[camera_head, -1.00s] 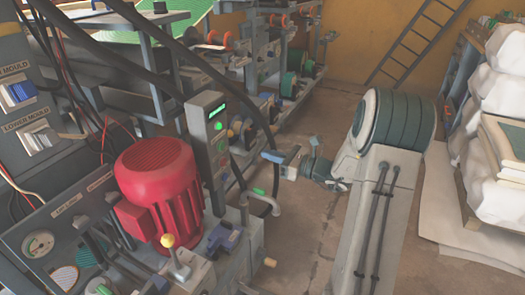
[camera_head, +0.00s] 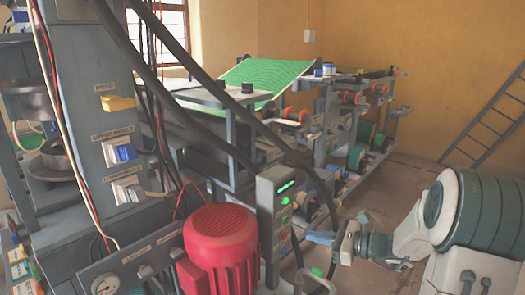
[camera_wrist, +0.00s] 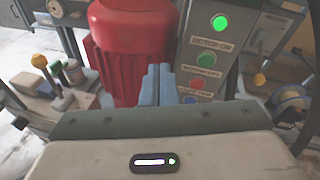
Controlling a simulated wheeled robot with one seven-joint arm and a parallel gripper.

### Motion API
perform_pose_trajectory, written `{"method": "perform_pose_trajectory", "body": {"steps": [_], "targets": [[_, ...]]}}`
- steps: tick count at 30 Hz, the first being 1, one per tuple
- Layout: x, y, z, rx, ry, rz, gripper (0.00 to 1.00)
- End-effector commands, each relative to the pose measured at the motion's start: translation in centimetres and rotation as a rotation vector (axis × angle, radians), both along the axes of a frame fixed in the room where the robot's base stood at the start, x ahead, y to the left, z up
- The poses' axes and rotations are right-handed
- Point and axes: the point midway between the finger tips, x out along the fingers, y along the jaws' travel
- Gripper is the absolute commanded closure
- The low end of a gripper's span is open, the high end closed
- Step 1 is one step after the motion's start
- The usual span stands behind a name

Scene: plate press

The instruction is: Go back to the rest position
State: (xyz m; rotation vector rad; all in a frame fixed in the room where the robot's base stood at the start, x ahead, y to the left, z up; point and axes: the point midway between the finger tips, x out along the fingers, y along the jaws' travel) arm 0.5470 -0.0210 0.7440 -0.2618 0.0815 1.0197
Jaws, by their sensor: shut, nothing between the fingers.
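My gripper (camera_head: 320,238) has blue fingers and shows in the head view just right of a grey control box (camera_head: 267,222). Its fingers are closed together with nothing between them. In the wrist view my gripper (camera_wrist: 158,82) points between the red motor (camera_wrist: 125,50) and the control box (camera_wrist: 205,60), whose green, red and other buttons face the camera. I cannot tell how close the fingertips are to the box. My arm reaches in from the right of the head view, its large banded joint at the right edge.
The red motor (camera_head: 222,250) stands left of the control box. A grey panel with labelled switches (camera_head: 120,150) is at the left, with black cables in front. A machine with a green sheet (camera_head: 262,78) stands behind. A ladder (camera_head: 490,125) leans at the right; floor there is open.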

Motion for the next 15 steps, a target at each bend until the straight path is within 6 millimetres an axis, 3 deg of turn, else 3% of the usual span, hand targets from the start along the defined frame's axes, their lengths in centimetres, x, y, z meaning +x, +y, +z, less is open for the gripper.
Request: {"method": "perform_pose_trajectory", "body": {"steps": [1, 6, 10, 15], "targets": [[-1.7, 2.1, 3.5, -0.09, -0.022, 0.083, 1.0], [-7.6, 6.2, 8.0, -0.392, -0.096, 0.347, 1.0], [-12.1, 7.7, 11.1, -0.619, -0.177, 0.544, 1.0], [-17.2, 7.7, 15.4, -0.909, -0.307, 0.791, 1.0]]}}
